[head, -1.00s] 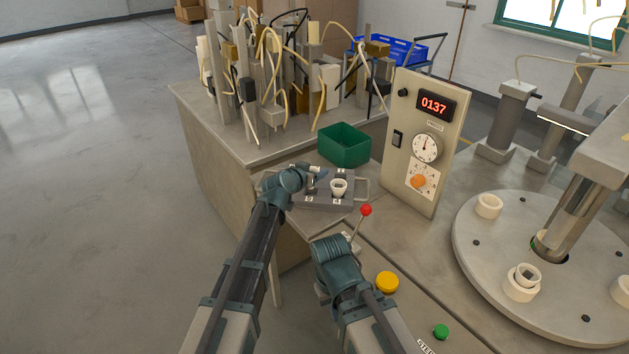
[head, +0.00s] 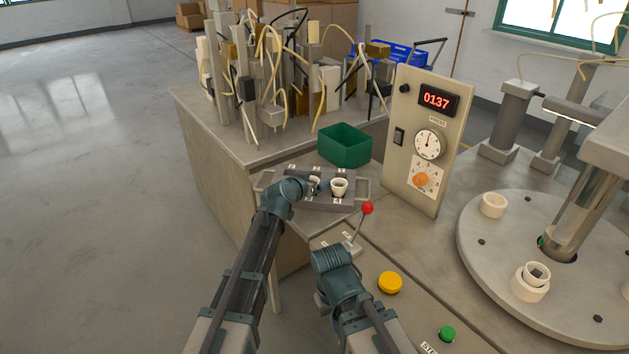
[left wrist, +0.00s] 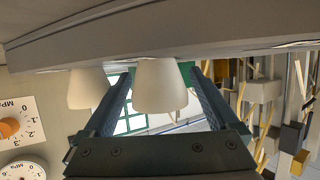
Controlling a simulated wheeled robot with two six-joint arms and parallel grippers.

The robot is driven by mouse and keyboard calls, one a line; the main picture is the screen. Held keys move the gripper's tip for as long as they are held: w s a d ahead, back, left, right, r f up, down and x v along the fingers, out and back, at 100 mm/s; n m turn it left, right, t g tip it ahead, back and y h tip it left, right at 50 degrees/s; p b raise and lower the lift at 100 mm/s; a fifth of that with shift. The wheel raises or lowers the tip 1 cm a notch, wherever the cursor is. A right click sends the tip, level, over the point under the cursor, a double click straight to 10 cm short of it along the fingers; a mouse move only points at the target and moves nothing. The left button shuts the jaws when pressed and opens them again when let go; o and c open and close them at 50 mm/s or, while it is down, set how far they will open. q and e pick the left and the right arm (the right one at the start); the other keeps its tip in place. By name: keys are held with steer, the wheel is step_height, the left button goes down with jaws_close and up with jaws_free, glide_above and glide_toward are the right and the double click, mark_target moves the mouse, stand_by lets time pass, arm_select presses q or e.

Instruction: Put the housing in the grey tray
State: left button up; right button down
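The grey tray (head: 330,204) with numbered places and side handles stands on the bench. A white cup-shaped housing (head: 339,186) sits in its right part. My left gripper (head: 313,187) is low over the tray, left of that housing. In the left wrist view, which looks upside down, a white housing (left wrist: 160,88) stands between the two fingers, close to both, with its base at the tray. Another housing (left wrist: 86,90) shows beyond the left-hand finger. My right arm is folded in front of the bench; its fingers are hidden.
A green bin (head: 343,146) stands behind the tray. A red-knobbed lever (head: 367,208) rises in front of it. A control panel (head: 424,140) reading 0137 stands to the right. A round turntable (head: 500,240) with white holders is farther right.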

arm_select(q)
steer(key=shift+r+p, duration=0.3)
steer(key=shift+p, duration=0.05)
steer(key=p+v, duration=0.4)
steer(key=v, duration=0.8)
steer(key=shift+f, duration=0.1)
steer(key=s+a+f+n+g+y, duration=0.2)
steer(key=s+a+f+g, duration=0.25)
steer(key=s, duration=0.35)
steer(key=s+a+f+n+g+y, duration=0.25)
steer(key=s+a+f, duration=0.2)
steer(key=s, duration=0.35)
steer(key=s+a+f+n+g+y, duration=0.1)
steer(key=s+a+f+g+y, duration=0.1)
steer(key=s+a+f+g, duration=0.45)
steer(key=s+d+r+m+t+p, duration=0.1)
steer(key=s+d+r+m+p, duration=0.3)
steer(key=d, duration=0.9)
step_height(320, 180, up, 4)
steer(key=s+p, duration=0.2)
steer(key=s, duration=0.1)
steer(key=shift+d+y, duration=0.2)
steer(key=shift+y, duration=0.15)
